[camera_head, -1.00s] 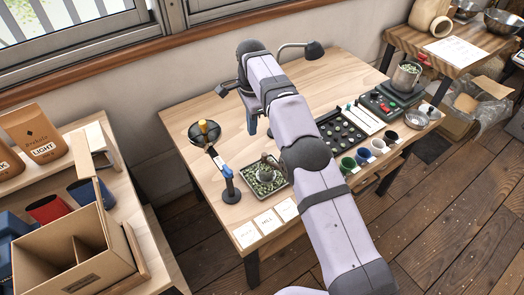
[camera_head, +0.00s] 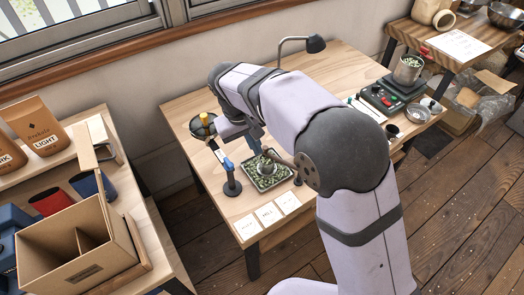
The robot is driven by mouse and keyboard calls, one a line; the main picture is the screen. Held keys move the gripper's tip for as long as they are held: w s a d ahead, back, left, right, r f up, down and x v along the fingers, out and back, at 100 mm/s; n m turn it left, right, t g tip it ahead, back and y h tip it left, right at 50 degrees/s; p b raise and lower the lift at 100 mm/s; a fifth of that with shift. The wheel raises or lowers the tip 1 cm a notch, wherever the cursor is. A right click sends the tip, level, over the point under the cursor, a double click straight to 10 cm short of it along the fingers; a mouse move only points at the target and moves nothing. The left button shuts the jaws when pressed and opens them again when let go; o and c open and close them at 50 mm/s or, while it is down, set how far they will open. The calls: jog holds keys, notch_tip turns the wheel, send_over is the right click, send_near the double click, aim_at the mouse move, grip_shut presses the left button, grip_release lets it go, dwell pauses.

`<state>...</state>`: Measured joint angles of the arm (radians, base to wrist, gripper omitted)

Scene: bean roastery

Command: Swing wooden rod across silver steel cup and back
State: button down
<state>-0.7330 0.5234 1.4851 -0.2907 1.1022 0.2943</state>
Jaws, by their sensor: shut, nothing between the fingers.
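A small silver steel cup (camera_head: 266,167) stands in the square tray of green beans (camera_head: 247,181) near the table's front left. A brownish bar (camera_head: 281,159), which looks like the wooden rod, shows at the cup's upper right. My arm hides its far end, and I cannot tell whether it touches the rim. My gripper (camera_head: 261,146) is shut and empty, pointing down just above and behind the cup. At this size I cannot tell whether its fingers touch the rod.
A blue-topped post on a round black base (camera_head: 231,182) stands just left of the tray. A yellow-handled tool (camera_head: 204,119) is farther back. Paper cards (camera_head: 267,215) lie in front. A scale bearing a bean-filled vessel (camera_head: 408,70) is at right.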

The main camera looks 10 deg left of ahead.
jog(key=f+n, duration=0.1)
jog(key=n, duration=0.8)
jog(key=w+a+f+n+t, duration=0.1)
jog(key=f+n, duration=0.1)
jog(key=n, duration=0.7)
jog(key=w+f+n+y, duration=0.1)
jog(key=n, duration=0.9)
jog(key=shift+a+f+t, duration=0.15)
jog(key=shift+f+t, duration=0.2)
jog(key=shift+t, duration=0.05)
jog(key=shift+f, duration=0.1)
jog(key=w+d+f+p, duration=0.1)
jog(key=w+f+p, duration=0.2)
jog(key=w+f, duration=0.4)
jog(key=shift+p+x, duration=0.4)
jog(key=shift+x, duration=0.8)
jog(key=shift+s+a, duration=0.1)
jog(key=shift+s, duration=0.05)
